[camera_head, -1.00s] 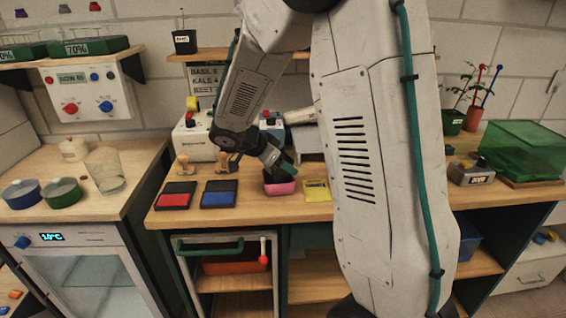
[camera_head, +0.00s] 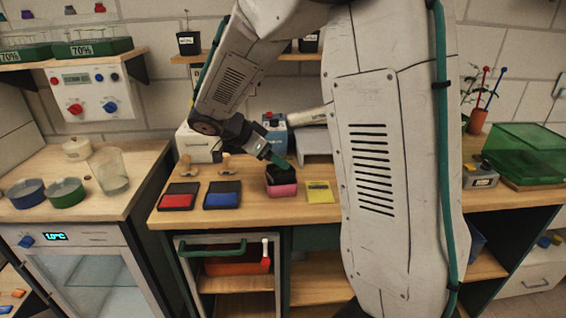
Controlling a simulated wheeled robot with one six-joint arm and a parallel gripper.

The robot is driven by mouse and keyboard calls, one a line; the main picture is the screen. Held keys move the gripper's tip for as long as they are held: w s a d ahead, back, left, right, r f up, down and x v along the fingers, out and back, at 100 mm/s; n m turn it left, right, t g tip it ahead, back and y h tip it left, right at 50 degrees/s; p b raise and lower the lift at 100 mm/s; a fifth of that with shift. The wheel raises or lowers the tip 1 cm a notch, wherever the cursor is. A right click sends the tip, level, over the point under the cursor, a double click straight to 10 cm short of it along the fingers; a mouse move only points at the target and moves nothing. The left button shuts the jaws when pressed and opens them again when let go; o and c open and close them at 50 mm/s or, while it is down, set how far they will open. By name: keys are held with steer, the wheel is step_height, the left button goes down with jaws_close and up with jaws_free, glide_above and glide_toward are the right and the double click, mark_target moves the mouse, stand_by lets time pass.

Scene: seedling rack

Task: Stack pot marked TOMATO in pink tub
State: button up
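The pink tub (camera_head: 282,190) stands on the wooden bench, left of the arm. A black pot (camera_head: 281,176) shows in its mouth, its upper part standing above the pink rim. No marking is readable on this pot, so I cannot tell whether it says TOMATO. My gripper (camera_head: 281,162) comes down from the upper left, with its green fingertips at the pot's rim. The fingertips are small and overlap the dark pot, so their opening and any contact are unclear.
Red (camera_head: 179,196) and blue (camera_head: 222,194) pads lie left of the tub, and a yellow card (camera_head: 319,192) lies close on its right. Two stampers stand behind the pads. A black labelled pot (camera_head: 188,43) stands on the upper shelf. My arm hides the bench's middle right.

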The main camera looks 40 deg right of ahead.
steer(key=v, duration=0.5)
steer(key=s+a+r+n+y, duration=0.1)
steer(key=s+a+n+y, duration=0.2)
steer(key=s+n, duration=0.3)
steer(key=s+a+r+n+t+y, duration=0.1)
steer(key=s+a+n+y, duration=0.2)
steer(key=s, duration=0.9)
steer(key=s+a+r+n+t+y, duration=0.1)
steer(key=s+a+n+y, duration=0.2)
steer(key=s+n, duration=0.6)
steer(key=shift+s+a+n, duration=0.3)
steer(key=shift+n, duration=0.3)
